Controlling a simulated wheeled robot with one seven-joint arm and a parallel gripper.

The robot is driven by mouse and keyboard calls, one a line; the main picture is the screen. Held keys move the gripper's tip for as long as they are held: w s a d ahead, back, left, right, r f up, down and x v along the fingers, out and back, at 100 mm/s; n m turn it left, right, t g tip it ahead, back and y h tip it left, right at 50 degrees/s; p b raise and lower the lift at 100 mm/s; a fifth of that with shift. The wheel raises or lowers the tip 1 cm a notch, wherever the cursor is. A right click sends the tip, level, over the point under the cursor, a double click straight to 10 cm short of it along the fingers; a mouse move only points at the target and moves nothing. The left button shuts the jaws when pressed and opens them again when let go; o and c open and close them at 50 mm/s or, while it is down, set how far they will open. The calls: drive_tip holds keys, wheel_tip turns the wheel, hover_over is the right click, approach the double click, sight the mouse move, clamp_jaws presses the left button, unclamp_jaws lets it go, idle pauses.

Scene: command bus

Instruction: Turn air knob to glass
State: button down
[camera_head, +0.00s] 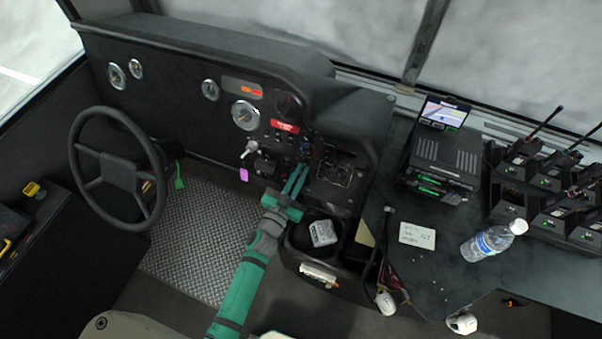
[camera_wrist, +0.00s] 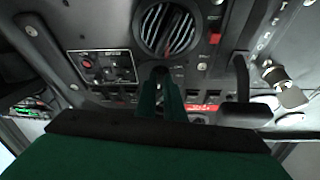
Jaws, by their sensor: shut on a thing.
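My gripper (camera_head: 300,172) reaches the lower right part of the dashboard (camera_head: 185,95), with its two green fingers close together against the panel. In the wrist view the fingertips (camera_wrist: 161,78) meet just below the round vent (camera_wrist: 168,30). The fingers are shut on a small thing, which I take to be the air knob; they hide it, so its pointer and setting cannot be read. A small control panel with a red knob (camera_wrist: 104,66) lies left of the fingers in the wrist view.
The steering wheel (camera_head: 118,170) stands left of my arm. A red label (camera_head: 285,126) and a key-like lever (camera_head: 250,148) are near the fingers. A radio stack (camera_head: 440,155), a bottle (camera_head: 492,240) and several handsets fill the right counter.

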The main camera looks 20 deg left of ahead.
drive_tip(key=shift+w+r+m+h, duration=0.15)
drive_tip(key=shift+r+m+h, duration=0.15)
drive_tip(key=shift+m, duration=0.5)
drive_tip(key=c, duration=1.9)
unclamp_jaws()
drive_tip(key=shift+o, duration=0.2)
drive_tip(key=shift+d+f, duration=0.1)
drive_tip(key=shift+d, duration=0.05)
drive_tip(key=shift+d+f, duration=0.15)
drive_tip(key=shift+f, duration=0.05)
drive_tip(key=s+a, duration=0.2)
drive_tip(key=s, duration=0.9)
drive_tip(key=shift+a+f, duration=0.1)
drive_tip(key=shift+a, duration=0.05)
drive_tip(key=shift+w, duration=0.1)
